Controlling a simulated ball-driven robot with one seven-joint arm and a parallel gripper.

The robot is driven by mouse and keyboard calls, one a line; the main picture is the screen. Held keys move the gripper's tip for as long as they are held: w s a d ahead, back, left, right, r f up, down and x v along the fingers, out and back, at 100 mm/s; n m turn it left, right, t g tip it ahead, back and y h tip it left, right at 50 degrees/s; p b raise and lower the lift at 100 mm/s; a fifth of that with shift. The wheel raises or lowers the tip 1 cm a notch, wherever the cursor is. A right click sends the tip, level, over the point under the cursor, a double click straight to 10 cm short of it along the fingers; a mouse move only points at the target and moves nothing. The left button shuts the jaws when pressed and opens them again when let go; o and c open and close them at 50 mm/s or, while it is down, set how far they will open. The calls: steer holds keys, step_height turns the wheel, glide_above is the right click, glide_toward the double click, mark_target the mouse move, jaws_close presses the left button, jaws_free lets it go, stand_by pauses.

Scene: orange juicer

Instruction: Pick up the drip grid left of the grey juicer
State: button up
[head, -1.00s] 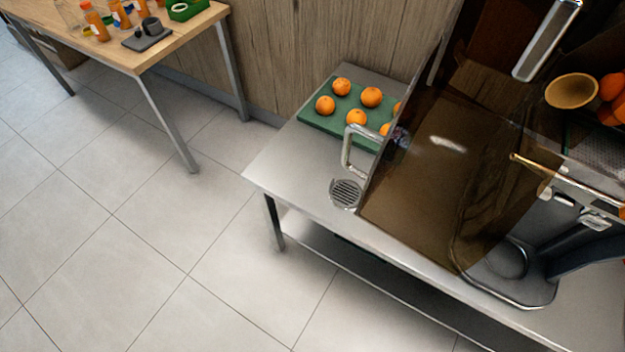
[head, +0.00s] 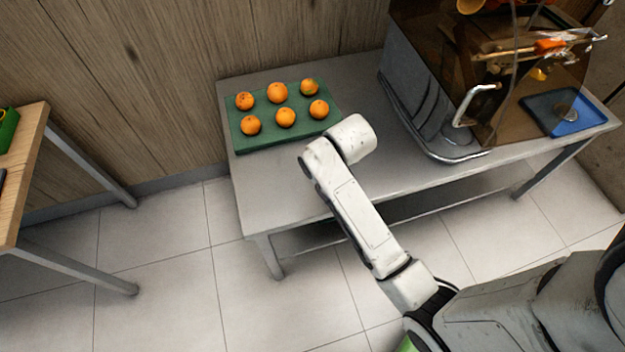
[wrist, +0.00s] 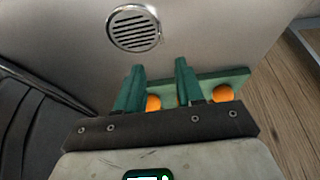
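The drip grid (wrist: 135,28) is a round silver disc with dark slats, lying flat on the steel table near the top of the wrist view. In the head view I cannot see it; my arm covers part of the table left of the grey juicer (head: 408,85). My gripper (wrist: 158,68) has two green fingers spread apart with nothing between them. The grid lies beyond the fingertips in the wrist view, apart from them. The gripper itself is hidden in the head view behind my white arm.
A green board (head: 240,142) with several oranges (head: 277,92) lies at the table's left end, and shows behind the fingers in the wrist view. A blue tray (head: 575,122) is at the right. A wooden table (head: 25,150) stands far left.

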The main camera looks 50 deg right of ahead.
steer(key=x, duration=0.4)
steer(key=shift+a+f, duration=0.1)
steer(key=shift+a+x, duration=0.15)
steer(key=shift+x, duration=1.2)
steer(key=shift+a+x, duration=0.15)
steer(key=shift+x, duration=1.15)
steer(key=shift+s+f, duration=0.1)
jaws_close()
